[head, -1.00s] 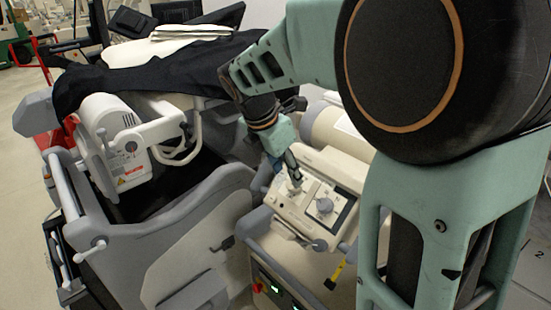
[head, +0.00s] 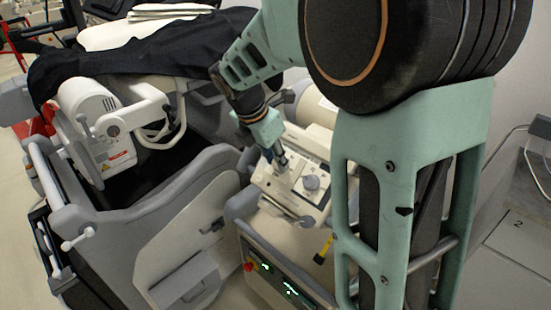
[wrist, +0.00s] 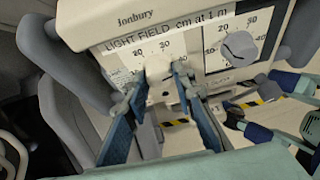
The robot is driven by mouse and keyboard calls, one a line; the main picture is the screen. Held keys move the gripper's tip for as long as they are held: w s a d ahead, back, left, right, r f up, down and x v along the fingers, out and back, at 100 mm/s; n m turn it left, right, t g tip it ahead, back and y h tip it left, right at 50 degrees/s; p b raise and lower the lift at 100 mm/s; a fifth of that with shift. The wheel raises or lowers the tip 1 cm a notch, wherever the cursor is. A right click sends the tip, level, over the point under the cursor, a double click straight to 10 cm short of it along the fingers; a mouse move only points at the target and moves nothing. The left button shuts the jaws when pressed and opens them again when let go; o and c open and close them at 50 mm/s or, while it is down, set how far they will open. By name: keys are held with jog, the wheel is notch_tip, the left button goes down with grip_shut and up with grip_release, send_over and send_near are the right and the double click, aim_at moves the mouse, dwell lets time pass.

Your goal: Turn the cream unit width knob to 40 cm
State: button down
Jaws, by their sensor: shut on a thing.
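The cream unit (wrist: 105,30) fills the top of the wrist view, printed "Ionbury" and "LIGHT FIELD cm at 1 m". It also shows in the head view (head: 265,183), low in the middle. Its left knob (wrist: 158,68) is pale, with a scale around it on which 20 and 30 can be read. My gripper (wrist: 160,78) is shut on this knob, one blue finger on each side. The knob's pointer and part of its scale are hidden. In the head view my gripper (head: 281,162) reaches down to the unit. A grey right knob (wrist: 240,47) stands free on its own scale.
A grey cart wall (head: 150,195) stands left of the unit, with a white cylinder head (head: 90,105) behind it. A black cover (head: 150,55) lies over the back. A yellow tag (head: 323,247) hangs below the unit. Grey handles (wrist: 70,105) lie close left of my fingers.

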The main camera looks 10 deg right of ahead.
jog(key=shift+f+m+b, duration=0.15)
jog(key=shift+m+b, duration=0.45)
jog(key=shift+b, duration=0.15)
jog(key=shift+m+t+y+b, duration=0.35)
jog(key=shift+m+t+y, duration=0.05)
jog(key=shift+m, duration=0.2)
jog(key=c, duration=1.6)
grip_release()
jog(key=shift+s+r, duration=0.1)
jog(key=shift+r, duration=0.1)
jog(key=v, duration=0.7)
jog(key=shift+s+r, duration=0.1)
jog(key=shift+r, duration=0.1)
